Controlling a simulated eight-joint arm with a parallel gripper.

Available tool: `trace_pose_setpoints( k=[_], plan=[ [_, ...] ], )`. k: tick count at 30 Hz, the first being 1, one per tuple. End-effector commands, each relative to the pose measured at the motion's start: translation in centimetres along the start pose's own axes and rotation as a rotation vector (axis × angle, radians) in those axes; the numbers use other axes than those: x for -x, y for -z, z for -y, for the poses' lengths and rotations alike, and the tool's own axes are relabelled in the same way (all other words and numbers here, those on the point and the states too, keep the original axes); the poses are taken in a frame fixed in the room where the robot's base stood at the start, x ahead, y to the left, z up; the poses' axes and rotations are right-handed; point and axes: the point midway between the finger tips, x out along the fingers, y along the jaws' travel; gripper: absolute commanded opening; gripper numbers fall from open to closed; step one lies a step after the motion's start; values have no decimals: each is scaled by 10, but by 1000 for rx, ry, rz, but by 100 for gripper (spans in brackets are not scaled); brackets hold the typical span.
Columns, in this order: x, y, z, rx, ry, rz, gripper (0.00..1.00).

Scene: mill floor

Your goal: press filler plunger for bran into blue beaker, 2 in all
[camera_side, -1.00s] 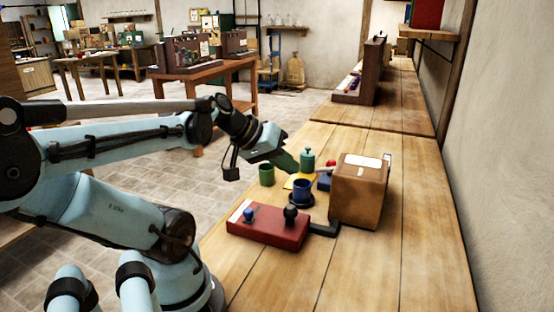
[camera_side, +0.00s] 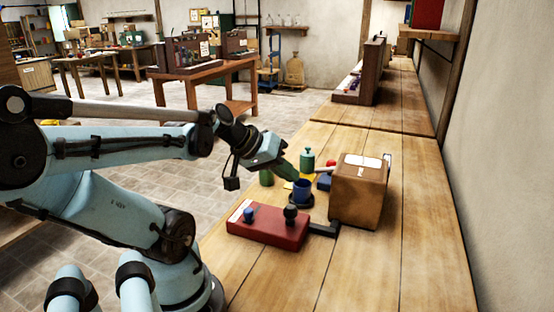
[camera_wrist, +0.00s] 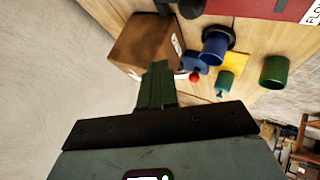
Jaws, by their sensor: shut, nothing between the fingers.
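A blue beaker (camera_side: 303,189) stands upright on a black round base, left of a brown box with a white label (camera_side: 362,160). It also shows in the wrist view (camera_wrist: 214,49). A red filler box (camera_side: 268,227) in front carries a black knob (camera_side: 290,213) and a smaller blue knob (camera_side: 249,214). Its label starts with "FLO" in the wrist view. I cannot tell which part is the bran plunger. My gripper (camera_side: 296,178) is shut and empty, above the bench near the beaker; its green fingers (camera_wrist: 157,68) point toward the brown box in the wrist view.
A green cup (camera_wrist: 274,72), teal bottle (camera_wrist: 225,82), yellow square (camera_wrist: 238,66) and red ball (camera_wrist: 194,77) crowd around the beaker. A black bar (camera_side: 323,230) juts from the red box. The bench's near right (camera_side: 400,270) is clear; a wall borders its right.

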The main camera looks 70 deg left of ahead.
Motion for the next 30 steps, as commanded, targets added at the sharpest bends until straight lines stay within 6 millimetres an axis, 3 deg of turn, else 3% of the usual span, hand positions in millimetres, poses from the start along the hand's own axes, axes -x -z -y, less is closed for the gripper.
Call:
trace_pose_setpoints(
  k=[13, 30],
  plan=[
    [-29, -20, 21, 0, 0, 0, 0],
    [-34, -25, 25, 0, 0, 0, 0]
  ],
)
